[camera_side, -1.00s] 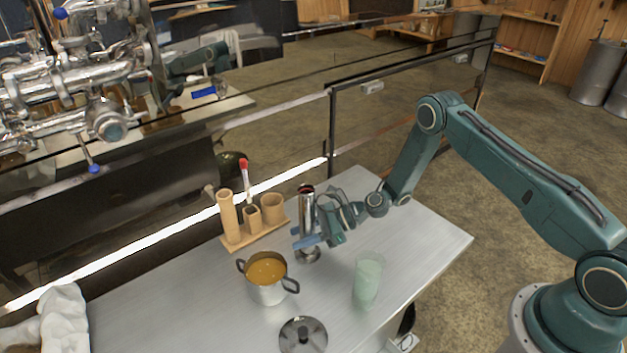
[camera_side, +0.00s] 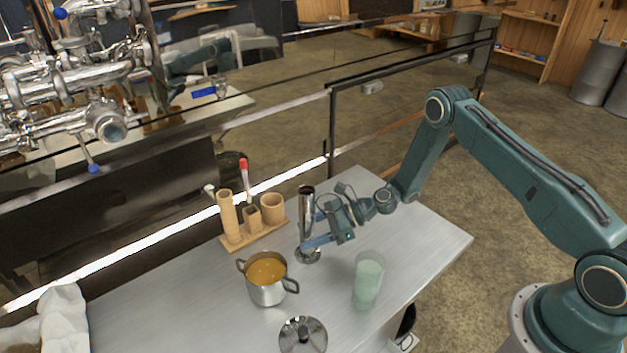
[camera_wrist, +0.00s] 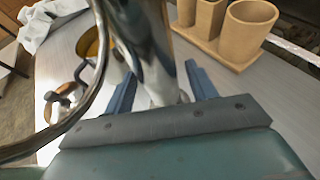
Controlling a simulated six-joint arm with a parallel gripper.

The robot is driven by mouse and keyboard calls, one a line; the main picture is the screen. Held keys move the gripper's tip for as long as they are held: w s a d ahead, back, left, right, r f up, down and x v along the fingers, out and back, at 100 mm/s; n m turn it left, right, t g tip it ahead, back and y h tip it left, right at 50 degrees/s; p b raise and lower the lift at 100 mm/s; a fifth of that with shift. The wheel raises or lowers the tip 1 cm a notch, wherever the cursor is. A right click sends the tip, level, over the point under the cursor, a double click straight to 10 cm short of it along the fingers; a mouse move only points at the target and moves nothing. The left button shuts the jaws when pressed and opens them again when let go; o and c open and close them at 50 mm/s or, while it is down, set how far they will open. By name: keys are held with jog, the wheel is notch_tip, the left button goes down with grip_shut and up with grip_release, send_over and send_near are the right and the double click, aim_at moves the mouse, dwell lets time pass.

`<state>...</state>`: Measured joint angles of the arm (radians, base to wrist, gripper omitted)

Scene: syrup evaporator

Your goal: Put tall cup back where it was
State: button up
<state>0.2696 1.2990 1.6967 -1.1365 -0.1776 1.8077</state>
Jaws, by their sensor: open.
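The tall cup (camera_side: 306,205) is a slim, shiny metal cylinder. It stands upright on a round foot (camera_side: 308,257) on the metal table, behind and right of the pot. My gripper (camera_side: 314,231) is at its right side, at mid to lower height. Its blue fingers are apart, one reaching across the front of the cup. In the wrist view, the cup (camera_wrist: 150,45) stands between the two spread fingers of my gripper (camera_wrist: 160,88). Part of the cup's lower end is hidden by the gripper.
A pot of amber liquid (camera_side: 266,275) is left of the cup. A pot lid (camera_side: 303,337) lies in front, and a translucent green glass (camera_side: 368,280) stands right. A wooden rack (camera_side: 262,232) with wooden holders is behind left. A white cloth (camera_side: 65,318) lies far left.

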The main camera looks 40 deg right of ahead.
jog(key=v, duration=1)
jog(key=shift+w+a, duration=0.1)
dwell(0.3)
jog(key=s+a+r+n+g+h, duration=0.1)
jog(key=s+r+n+g+h, duration=0.2)
jog(key=r+n, duration=0.65)
jog(key=s+a+r+n+h, duration=0.1)
jog(key=s+r+n+h, duration=0.35)
jog(key=r, duration=0.85)
jog(key=s+d+r+n+t+h, duration=0.1)
jog(key=s+r+n, duration=0.4)
jog(key=s, duration=0.6)
jog(key=s+d+r+n+h, duration=0.3)
jog(key=s+r+n, duration=0.1)
jog(key=s, duration=0.7)
jog(key=shift+s+r+n+t, duration=0.25)
jog(key=shift+r+n+t, duration=0.15)
jog(key=shift+n, duration=0.1)
